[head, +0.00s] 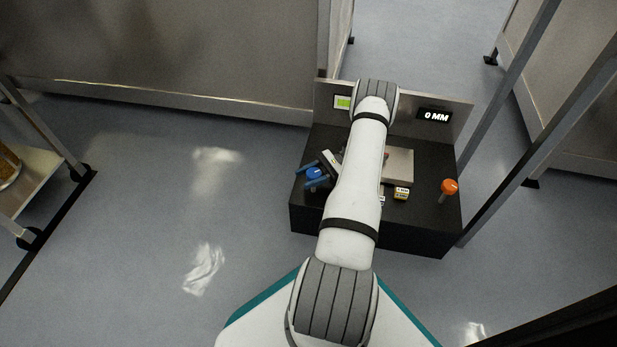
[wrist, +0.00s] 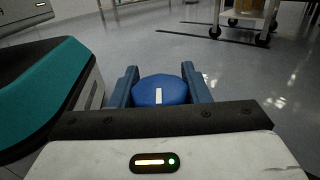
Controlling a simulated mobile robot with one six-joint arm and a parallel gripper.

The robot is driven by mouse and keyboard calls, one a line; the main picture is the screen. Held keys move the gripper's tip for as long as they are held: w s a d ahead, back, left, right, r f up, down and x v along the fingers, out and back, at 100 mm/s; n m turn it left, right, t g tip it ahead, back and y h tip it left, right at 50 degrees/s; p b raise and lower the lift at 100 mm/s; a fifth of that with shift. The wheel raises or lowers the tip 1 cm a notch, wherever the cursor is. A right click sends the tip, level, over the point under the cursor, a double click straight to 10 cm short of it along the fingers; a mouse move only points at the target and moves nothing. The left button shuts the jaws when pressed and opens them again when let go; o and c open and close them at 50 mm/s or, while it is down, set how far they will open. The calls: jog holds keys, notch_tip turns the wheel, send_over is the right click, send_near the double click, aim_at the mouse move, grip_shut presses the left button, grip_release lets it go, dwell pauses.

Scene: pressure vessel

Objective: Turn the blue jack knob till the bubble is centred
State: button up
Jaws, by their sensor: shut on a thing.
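The blue jack knob (head: 314,173) stands at the left side of the black bench in the head view. In the wrist view the round knob (wrist: 160,92) has a white mark on its top, pointing almost straight along the picture's height. My gripper (head: 312,175) is shut on the knob, with one blue finger on each side of it. A small green-lit panel (head: 343,102) is on the upright back plate, too small to read. I cannot make out a bubble; my arm hides the middle of the bench.
A black display (head: 435,116) reads "0 MM". An orange knob (head: 449,187) stands at the bench's right. A small yellow-and-white block (head: 402,193) and a pale plate (head: 400,165) are right of my arm. Grey posts rise at the right. Floor left of the bench (head: 375,230) is clear.

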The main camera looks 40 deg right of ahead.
jog(key=shift+s+d+r+n+g, duration=0.15)
jog(key=shift+n+g, duration=0.9)
jog(key=shift+g, duration=0.6)
jog(key=shift+s+a+f+n+g, duration=0.1)
jog(key=shift+n+g, duration=0.95)
jog(key=shift+g, duration=0.6)
jog(key=o, duration=1)
jog(key=shift+c, duration=0.2)
notch_tip(320, 180, up, 10)
jog(key=p, duration=0.4)
jog(key=shift+p, duration=0.3)
